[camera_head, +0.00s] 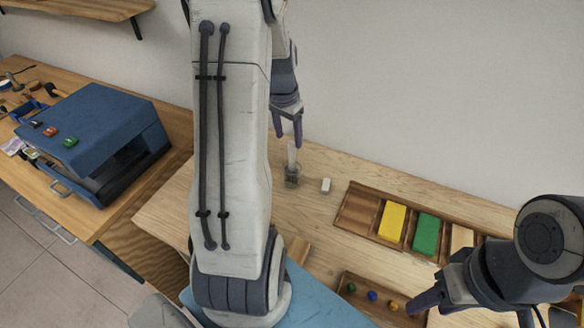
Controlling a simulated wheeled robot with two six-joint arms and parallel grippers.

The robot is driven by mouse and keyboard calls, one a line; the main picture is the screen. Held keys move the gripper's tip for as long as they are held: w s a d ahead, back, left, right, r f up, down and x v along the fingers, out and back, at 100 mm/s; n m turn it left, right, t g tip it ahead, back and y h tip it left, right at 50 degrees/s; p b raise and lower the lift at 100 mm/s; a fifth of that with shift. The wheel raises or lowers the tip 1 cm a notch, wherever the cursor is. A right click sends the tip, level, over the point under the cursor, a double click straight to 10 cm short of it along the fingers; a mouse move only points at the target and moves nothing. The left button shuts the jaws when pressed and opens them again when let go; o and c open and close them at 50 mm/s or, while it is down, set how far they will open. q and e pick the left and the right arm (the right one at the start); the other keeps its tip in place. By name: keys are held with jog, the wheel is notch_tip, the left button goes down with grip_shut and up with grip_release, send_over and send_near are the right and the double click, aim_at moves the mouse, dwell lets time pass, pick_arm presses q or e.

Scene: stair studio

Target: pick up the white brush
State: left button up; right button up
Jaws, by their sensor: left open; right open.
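A slim white upright thing, which looks like the white brush (292,156), stands in a small clear glass (291,179) on the wooden table. My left gripper (288,140) points down just above it, with its two purple fingers apart and nothing seen between them. I cannot tell whether the fingertips reach down beside the brush's top. My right gripper (420,305) is open at the lower right, near a wooden tray with small balls, and is partly hidden by its own wrist.
A small white block (326,185) stands right of the glass. A wooden tray (357,210) holds yellow (392,221) and green (426,234) blocks. A lower wooden tray (346,278) holds several coloured balls. A blue machine (95,125) sits on the left bench.

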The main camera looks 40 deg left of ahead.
aim_at(291, 142)
pick_arm(q)
jog(key=f, duration=0.1)
jog(key=f+p, duration=0.1)
jog(key=f, duration=0.1)
jog(key=f+p, duration=0.1)
jog(key=shift+w+d+f, duration=0.15)
jog(key=shift+w+d, duration=0.15)
jog(key=shift+w, duration=0.05)
jog(key=shift+f, duration=0.35)
jog(key=shift+c, duration=0.2)
grip_shut()
jog(key=shift+w+r, duration=0.1)
jog(key=shift+r, duration=0.05)
